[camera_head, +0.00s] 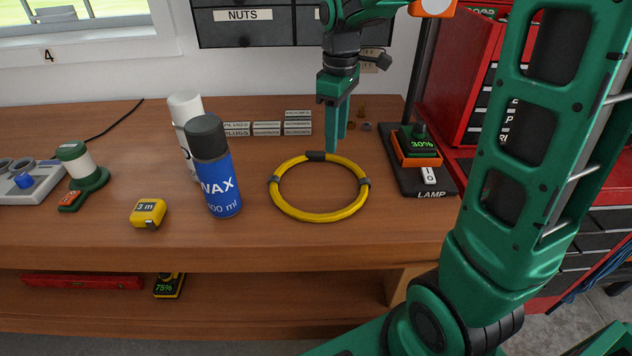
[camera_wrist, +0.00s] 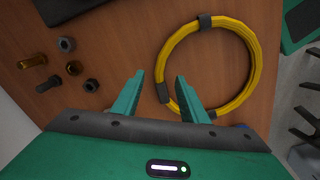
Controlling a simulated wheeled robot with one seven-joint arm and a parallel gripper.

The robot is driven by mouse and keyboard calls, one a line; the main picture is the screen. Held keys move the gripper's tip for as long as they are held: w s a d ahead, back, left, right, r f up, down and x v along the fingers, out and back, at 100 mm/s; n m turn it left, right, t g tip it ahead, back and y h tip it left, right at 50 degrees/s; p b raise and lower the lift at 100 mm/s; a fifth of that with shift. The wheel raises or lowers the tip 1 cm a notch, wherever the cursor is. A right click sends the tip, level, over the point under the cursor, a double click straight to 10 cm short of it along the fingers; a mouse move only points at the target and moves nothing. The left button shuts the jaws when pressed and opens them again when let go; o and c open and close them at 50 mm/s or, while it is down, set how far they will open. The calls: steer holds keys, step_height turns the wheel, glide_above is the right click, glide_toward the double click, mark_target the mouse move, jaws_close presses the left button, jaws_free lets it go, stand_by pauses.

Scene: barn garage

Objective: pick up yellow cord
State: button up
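The yellow cord (camera_head: 317,214) is a coiled ring bound with several dark bands. It lies flat on the wooden workbench in the head view. In the wrist view the yellow cord (camera_wrist: 251,62) lies ahead and to the right. My gripper (camera_head: 334,146) points down at the back edge of the ring, near a dark band.
A blue wax can (camera_head: 217,172) and a white can (camera_head: 184,112) stand left of the ring. A yellow tape measure (camera_head: 148,213) lies farther left. The lamp base (camera_head: 425,180) is at right. Small labelled boxes (camera_head: 267,128) and loose nuts and bolts (camera_wrist: 62,62) lie near my gripper.

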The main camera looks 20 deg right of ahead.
mark_target(335, 155)
step_height(335, 155, down, 5)
steer(key=shift+s+a+r, duration=0.1)
steer(key=shift+s, duration=0.05)
steer(key=shift+c, duration=0.6)
jaws_close()
steer(key=shift+r, duration=0.15)
step_height(335, 155, up, 10)
